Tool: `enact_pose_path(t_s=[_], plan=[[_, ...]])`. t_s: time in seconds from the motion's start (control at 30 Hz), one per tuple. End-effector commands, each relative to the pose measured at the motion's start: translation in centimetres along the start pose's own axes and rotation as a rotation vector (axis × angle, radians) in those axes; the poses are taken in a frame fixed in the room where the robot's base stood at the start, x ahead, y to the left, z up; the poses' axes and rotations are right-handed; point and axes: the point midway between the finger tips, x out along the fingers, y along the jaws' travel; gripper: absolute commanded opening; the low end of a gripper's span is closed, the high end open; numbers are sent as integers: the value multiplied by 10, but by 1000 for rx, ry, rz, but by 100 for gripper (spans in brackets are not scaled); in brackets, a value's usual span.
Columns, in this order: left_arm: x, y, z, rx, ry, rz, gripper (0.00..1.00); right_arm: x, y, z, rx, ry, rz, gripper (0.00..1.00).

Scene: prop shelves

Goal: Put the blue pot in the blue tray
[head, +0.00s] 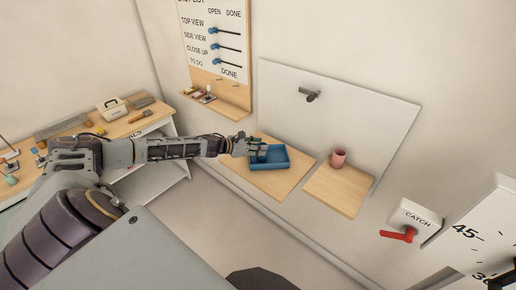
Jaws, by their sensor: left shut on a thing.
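The blue tray (283,164) sits on a wooden shelf (273,185) against the wall. My left arm reaches in from the left, and its gripper (256,148) is over the left part of the tray. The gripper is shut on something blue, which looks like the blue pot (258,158). The pot is small here and mostly hidden by the fingers, and I cannot tell whether it touches the tray floor. My right gripper is not in view.
A pink cup (338,158) stands on a separate wooden shelf (338,190) to the right. A grey panel (350,115) with a dark peg rises behind. A red-handled catch (398,235) is at the right. A cluttered wooden bench (125,125) stands at the left.

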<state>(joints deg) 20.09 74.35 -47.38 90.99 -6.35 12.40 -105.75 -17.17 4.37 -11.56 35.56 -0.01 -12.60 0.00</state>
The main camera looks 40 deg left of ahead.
Motion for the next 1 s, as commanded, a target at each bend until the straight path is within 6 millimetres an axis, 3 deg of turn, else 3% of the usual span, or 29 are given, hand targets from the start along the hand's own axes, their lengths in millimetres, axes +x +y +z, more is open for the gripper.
enact_pose_path(t_s=[0.57,0.6,0.77,1.0], plan=[[4,0,-10,1,0,0,18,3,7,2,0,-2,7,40],[4,0,-10,1,0,0,43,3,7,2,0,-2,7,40],[3,0,-9,1,0,0,64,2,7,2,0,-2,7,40],[3,0,-9,1,0,0,64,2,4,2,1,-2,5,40]])
